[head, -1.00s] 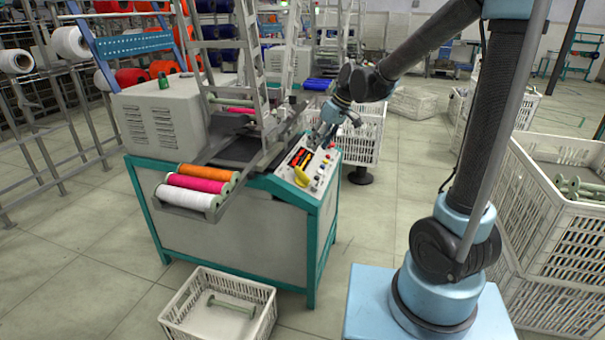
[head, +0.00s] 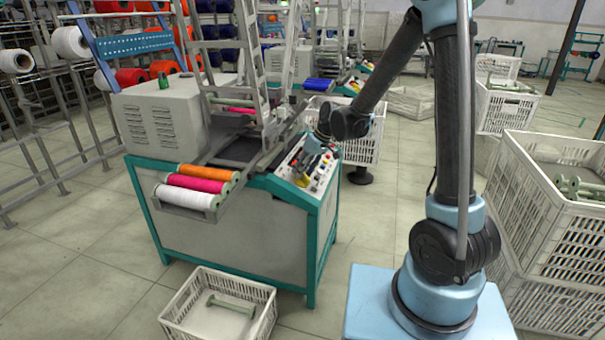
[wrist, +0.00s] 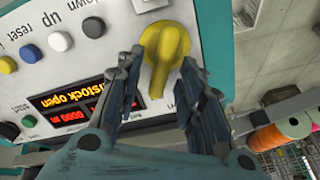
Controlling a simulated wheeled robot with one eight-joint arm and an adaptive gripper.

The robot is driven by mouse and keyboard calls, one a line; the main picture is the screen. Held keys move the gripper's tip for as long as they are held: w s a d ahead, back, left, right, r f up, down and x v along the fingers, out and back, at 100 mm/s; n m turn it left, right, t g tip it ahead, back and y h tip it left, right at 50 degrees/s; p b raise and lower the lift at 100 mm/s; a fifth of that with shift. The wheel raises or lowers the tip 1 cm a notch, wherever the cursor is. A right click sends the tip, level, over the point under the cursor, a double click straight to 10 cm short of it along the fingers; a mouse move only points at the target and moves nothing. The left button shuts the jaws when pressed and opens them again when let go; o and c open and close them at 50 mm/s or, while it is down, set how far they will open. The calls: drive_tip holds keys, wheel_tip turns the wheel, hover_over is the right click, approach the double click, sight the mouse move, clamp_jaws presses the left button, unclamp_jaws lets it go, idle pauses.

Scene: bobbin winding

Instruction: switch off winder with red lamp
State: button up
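The near winder (head: 240,220) is a grey machine with a teal frame and a sloped control panel (head: 324,178). A yellow rotary knob (wrist: 165,50) on that panel is large in the wrist view; its lower part (head: 302,181) shows in the head view. My gripper (wrist: 162,68) is open, with one finger on each side of the knob. I cannot tell whether the fingers touch it. A lit display (wrist: 75,108) on the panel shows orange and red text, partly reading "stock open". I cannot make out a red lamp on this winder.
Thread bobbins (head: 200,186) in orange, pink and white lie on the winder's front rack. A white crate (head: 250,325) with an empty bobbin stands on the floor. Stacked crates (head: 555,240) stand at the right. More winders (head: 325,85) stand behind. Floor between is clear.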

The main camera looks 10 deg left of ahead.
drive_tip(key=shift+x, duration=0.75)
clamp_jaws()
drive_tip(key=shift+s+n, duration=0.1)
drive_tip(key=shift+n, duration=0.2)
drive_tip(key=n, duration=0.2)
drive_tip(key=s+n, duration=0.1)
drive_tip(key=n, duration=0.2)
drive_tip(key=shift+a, duration=0.2)
drive_tip(key=n, duration=0.6)
drive_tip(key=shift+s+d, duration=0.1)
drive_tip(key=shift+s, duration=0.3)
drive_tip(key=shift+n, duration=0.3)
